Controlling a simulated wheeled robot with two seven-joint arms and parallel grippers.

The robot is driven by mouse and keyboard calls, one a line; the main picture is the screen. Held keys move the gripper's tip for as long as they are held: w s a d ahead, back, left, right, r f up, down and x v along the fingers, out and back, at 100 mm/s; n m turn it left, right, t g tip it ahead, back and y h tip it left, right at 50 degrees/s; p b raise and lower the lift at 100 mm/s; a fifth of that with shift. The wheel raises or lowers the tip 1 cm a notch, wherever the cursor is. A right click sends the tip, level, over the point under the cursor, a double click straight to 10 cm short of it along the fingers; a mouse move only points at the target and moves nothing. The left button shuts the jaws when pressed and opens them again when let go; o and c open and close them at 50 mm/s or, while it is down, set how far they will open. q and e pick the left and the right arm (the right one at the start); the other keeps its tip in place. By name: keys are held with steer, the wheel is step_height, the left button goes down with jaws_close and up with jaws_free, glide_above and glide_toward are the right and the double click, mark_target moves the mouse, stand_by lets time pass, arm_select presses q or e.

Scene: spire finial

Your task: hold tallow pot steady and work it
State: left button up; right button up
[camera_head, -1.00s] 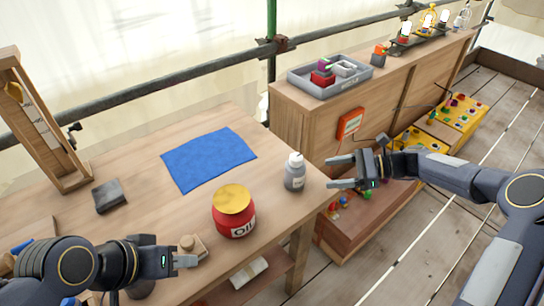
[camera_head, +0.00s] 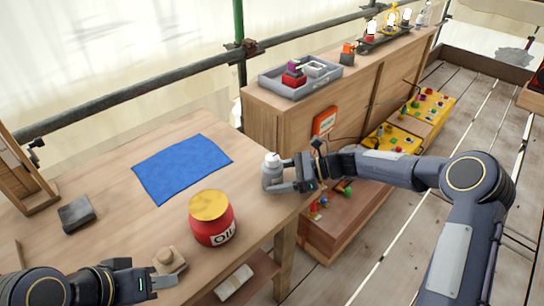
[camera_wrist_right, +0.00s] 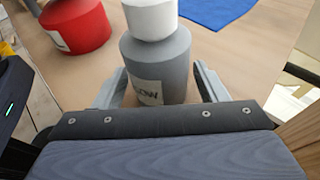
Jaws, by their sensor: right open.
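The tallow pot is a grey pot (camera_head: 271,176) with a white lid, upright near the right edge of the wooden table. In the right wrist view the grey pot (camera_wrist_right: 156,62) shows part of a label ending in "LOW". My right gripper (camera_head: 283,178) is open, with its fingers on either side of the pot. In the right wrist view its fingers (camera_wrist_right: 160,88) stand apart, with a gap visible on the right side. My left gripper (camera_head: 168,283) is low at the left, close to a small tan wooden piece (camera_head: 170,260); its finger gap is not clear.
A red oil jar with a yellow lid (camera_head: 212,218) stands left of the pot. A blue cloth (camera_head: 182,168) lies behind it, and a dark grey block (camera_head: 75,213) sits at the left. A cabinet with a grey tray (camera_head: 300,76) stands beyond the table.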

steer(key=shift+a, duration=0.1)
steer(key=shift+c, duration=0.5)
steer(key=c, duration=0.5)
stand_by(0.6)
